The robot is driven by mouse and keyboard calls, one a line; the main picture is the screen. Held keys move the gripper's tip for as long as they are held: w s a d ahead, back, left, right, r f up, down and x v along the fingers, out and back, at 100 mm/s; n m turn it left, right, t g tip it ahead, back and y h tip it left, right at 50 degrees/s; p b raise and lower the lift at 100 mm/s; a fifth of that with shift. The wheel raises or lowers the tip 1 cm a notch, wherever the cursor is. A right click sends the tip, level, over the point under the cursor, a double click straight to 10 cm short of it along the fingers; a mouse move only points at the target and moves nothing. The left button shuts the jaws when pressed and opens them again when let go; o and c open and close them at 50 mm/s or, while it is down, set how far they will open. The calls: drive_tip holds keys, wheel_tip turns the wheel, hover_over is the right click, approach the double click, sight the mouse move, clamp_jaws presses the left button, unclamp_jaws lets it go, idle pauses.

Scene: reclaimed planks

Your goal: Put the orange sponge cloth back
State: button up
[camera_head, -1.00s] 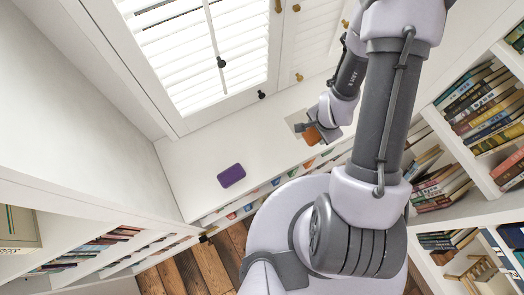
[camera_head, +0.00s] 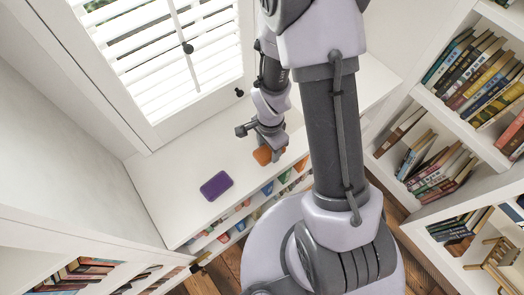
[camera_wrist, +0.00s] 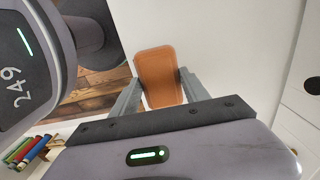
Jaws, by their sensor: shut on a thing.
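The orange sponge cloth (camera_head: 263,156) is in my gripper (camera_head: 266,147), over the white window-seat top (camera_head: 175,165) in the head view. In the wrist view the orange sponge cloth (camera_wrist: 160,75) sits between the two grey fingers of my gripper (camera_wrist: 157,92), which are shut on its sides. A purple cloth or sponge (camera_head: 216,186) lies flat on the white top, to the left of my gripper and apart from it. Whether the orange cloth touches the top is hard to tell.
A shelf of small colourful items (camera_head: 268,190) runs under the front edge of the top. Bookshelves stand at the right (camera_head: 480,85) and lower left (camera_head: 85,268). A shuttered window (camera_head: 165,55) is behind. The top around the purple piece is clear.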

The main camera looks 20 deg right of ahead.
sight(262, 145)
drive_tip(key=shift+w+a+f, duration=0.1)
drive_tip(key=shift+w+a, duration=0.2)
drive_tip(key=shift+w, duration=0.3)
drive_tip(key=shift+w+a+f, duration=0.1)
drive_tip(key=shift+w+a, duration=0.2)
drive_tip(key=shift+w, duration=0.25)
wheel_tip(262, 145, down, 4)
drive_tip(key=b, duration=0.2)
drive_tip(key=shift+r+b, duration=0.1)
drive_tip(key=shift+b, duration=0.2)
drive_tip(key=shift+r, duration=0.2)
drive_tip(key=shift+c, duration=0.5)
drive_tip(key=shift+f, duration=0.1)
drive_tip(key=o, duration=1.3)
